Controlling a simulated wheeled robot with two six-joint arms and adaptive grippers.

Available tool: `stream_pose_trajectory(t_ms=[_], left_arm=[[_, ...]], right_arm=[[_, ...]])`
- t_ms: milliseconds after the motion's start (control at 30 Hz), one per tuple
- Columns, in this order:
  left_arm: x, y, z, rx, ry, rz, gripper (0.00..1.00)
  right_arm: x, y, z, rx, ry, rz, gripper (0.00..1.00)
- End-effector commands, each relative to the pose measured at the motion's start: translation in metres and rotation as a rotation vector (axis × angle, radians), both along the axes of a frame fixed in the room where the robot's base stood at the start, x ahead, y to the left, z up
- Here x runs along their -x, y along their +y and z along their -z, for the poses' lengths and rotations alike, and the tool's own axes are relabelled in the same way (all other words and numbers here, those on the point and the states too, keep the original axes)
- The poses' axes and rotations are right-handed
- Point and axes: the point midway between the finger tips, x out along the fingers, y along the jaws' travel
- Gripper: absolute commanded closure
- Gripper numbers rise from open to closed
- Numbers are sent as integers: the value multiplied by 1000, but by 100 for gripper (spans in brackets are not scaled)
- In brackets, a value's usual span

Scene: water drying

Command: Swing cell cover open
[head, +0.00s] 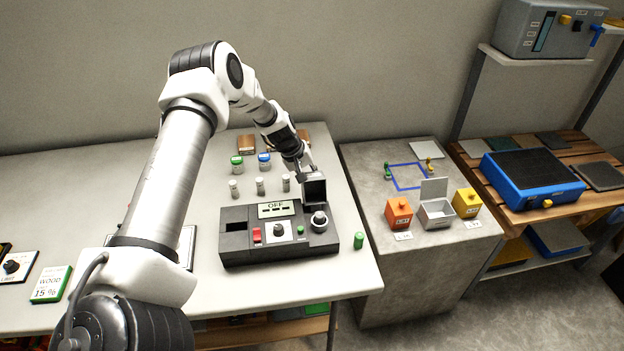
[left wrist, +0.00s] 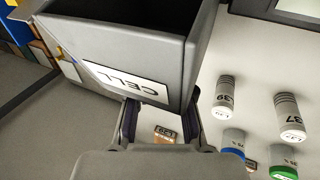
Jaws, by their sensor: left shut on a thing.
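The cell cover (head: 315,190) is a grey box with a dark hollow inside. It is tipped up at the back right of the black meter (head: 237,244), its hollow side facing the head camera. The round cell seat (head: 320,221) shows uncovered in front of it. In the left wrist view the cover (left wrist: 115,38) fills the top, with a white label reading CELL (left wrist: 125,80). My left gripper (head: 303,168) is behind the cover, its fingers (left wrist: 160,122) shut on the cover's labelled end. The exact contact is partly hidden. My right gripper is not in view.
Several small vials (head: 260,186) stand behind the meter, with blue-capped (head: 264,161) and green-capped (head: 237,164) jars beyond. A grey side table (head: 365,240) holds orange (head: 398,212) and yellow (head: 466,203) boxes.

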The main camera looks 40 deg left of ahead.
Motion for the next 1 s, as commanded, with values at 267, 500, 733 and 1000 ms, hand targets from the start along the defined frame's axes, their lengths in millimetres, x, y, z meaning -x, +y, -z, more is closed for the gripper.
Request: stream_pose_trajectory(t_ms=[267, 500, 733, 1000], left_arm=[[7, -3, 18, 5, 23, 11, 100], [8, -3, 19, 6, 25, 13, 100], [8, -3, 19, 6, 25, 14, 62], [6, -2, 17, 5, 21, 11, 54]], right_arm=[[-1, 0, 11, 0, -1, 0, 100], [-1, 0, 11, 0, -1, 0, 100], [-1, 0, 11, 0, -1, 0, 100], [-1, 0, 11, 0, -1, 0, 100]])
